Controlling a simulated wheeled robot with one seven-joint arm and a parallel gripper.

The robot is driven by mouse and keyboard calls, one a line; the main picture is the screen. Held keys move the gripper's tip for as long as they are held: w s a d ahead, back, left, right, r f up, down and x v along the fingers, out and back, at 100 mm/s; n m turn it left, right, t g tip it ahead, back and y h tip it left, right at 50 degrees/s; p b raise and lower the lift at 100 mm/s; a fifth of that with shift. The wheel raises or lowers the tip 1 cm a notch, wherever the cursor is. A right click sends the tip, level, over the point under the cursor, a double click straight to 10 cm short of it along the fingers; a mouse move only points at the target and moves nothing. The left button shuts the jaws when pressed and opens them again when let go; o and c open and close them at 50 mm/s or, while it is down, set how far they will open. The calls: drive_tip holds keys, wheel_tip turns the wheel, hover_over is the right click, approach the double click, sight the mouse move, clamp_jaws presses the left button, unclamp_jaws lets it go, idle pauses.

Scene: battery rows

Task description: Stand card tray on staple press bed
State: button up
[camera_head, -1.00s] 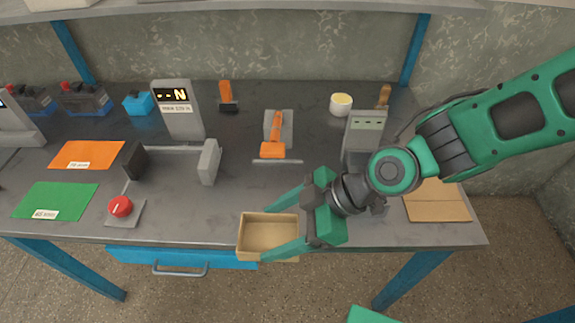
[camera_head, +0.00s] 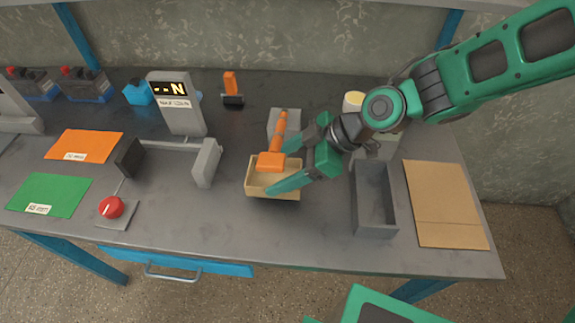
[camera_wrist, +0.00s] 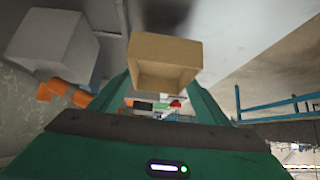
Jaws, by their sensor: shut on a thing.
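The card tray (camera_head: 273,193) is a small open tan box. My gripper (camera_head: 281,168) is shut on it from the right, with one green finger along its far side and one along its near side. In the wrist view the tray (camera_wrist: 165,78) sits between the fingertips. The staple press (camera_head: 284,122) has a grey body and an orange lever and head. The orange head (camera_head: 270,161) overlaps the tray's far edge in the head view. I cannot tell whether tray and press touch. The press bed is hidden behind the tray and fingers.
A grey open bin (camera_head: 373,222) and a flat cardboard sheet (camera_head: 445,205) lie to the right. A grey bracket (camera_head: 206,162) and a display unit (camera_head: 178,105) stand left of the press. A red button (camera_head: 111,207) is front left. The table's front middle is clear.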

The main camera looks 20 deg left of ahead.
sight(277, 179)
drive_tip(key=shift+w+f, duration=0.1)
drive_tip(key=shift+w, duration=0.05)
drive_tip(key=shift+w+f, duration=0.15)
drive_tip(key=shift+f, duration=1.5)
drive_tip(key=o, duration=1.1)
drive_tip(key=shift+f, duration=0.1)
drive_tip(key=shift+o, duration=0.2)
drive_tip(key=v, duration=1.2)
